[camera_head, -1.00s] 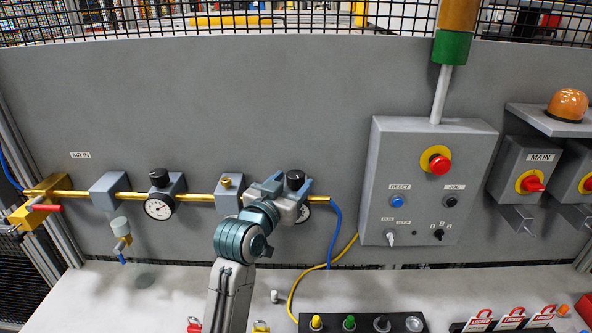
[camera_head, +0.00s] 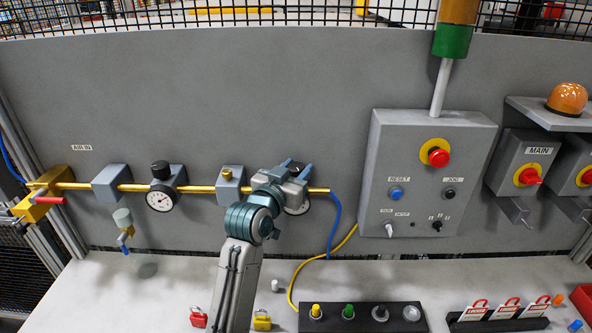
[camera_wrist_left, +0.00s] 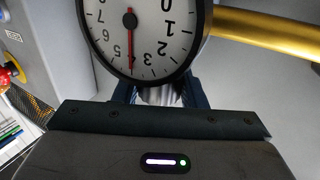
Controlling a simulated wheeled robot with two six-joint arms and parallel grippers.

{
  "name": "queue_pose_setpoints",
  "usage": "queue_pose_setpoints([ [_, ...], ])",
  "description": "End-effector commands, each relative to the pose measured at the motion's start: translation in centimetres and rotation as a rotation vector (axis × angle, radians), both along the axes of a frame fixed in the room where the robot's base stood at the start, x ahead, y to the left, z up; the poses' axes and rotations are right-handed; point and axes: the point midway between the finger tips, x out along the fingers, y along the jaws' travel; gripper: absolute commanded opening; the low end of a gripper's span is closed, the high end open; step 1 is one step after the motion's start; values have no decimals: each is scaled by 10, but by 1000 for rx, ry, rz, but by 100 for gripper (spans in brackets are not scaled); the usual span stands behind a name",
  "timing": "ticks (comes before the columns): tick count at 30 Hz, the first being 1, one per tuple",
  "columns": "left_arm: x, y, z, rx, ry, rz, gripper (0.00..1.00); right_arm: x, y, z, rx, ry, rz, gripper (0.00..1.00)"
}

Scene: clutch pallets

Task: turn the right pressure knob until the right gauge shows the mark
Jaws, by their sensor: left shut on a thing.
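My left gripper (camera_head: 297,168) is shut on the right pressure knob (camera_head: 296,167), a black knob on top of the right regulator. Its fingers hide most of the knob. The right gauge (camera_head: 303,208) sits just below and is partly covered by the gripper in the head view. In the left wrist view the gauge (camera_wrist_left: 155,50) is large, upside down and cut off at the top; its red needle points straight down in the picture. I cannot make out the mark. My right gripper is not in view.
A brass pipe (camera_head: 205,190) runs left to the left regulator's black knob (camera_head: 160,169) and gauge (camera_head: 160,199). A blue hose (camera_head: 335,220) hangs just right of the gripper. A grey control box (camera_head: 415,170) stands further right. Padlocks (camera_head: 262,320) lie on the bench below.

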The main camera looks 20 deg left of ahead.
Motion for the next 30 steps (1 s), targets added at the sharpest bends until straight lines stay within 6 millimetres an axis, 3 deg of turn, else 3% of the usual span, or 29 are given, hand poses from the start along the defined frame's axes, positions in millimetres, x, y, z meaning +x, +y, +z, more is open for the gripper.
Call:
queue_pose_setpoints([
  [11,0,2,-4,5,-1,-179,15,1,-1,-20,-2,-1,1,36],
  [24,1,2,-7,4,-2,-515,15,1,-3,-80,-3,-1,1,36],
  [30,0,1,-4,3,0,-619,15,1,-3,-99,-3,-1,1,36],
])
